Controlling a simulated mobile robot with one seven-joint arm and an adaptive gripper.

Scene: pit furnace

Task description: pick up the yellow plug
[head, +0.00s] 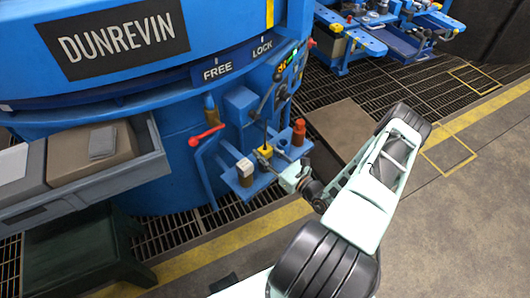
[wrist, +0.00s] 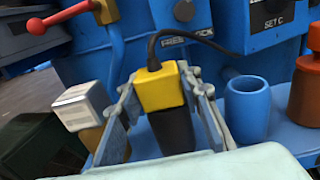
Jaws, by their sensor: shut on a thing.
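The yellow plug (wrist: 162,88) has a yellow upper body, a dark lower part and a black cable rising from its top. In the wrist view it sits between the two fingers of my gripper (wrist: 168,105), which is shut on it. In the head view the yellow plug (head: 265,150) shows small at the tip of my gripper (head: 270,160), above the blue shelf (head: 243,188) on the furnace front. The plug stands about upright. Whether its lower end touches the shelf is hidden.
A blue cup (wrist: 248,108) and a red-brown weight-like piece (wrist: 304,92) stand right of the plug. A white-topped block (wrist: 82,104) stands close to its left. A red-knobbed lever (head: 207,135) juts out nearby. An open drawer (head: 95,192) extends at left.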

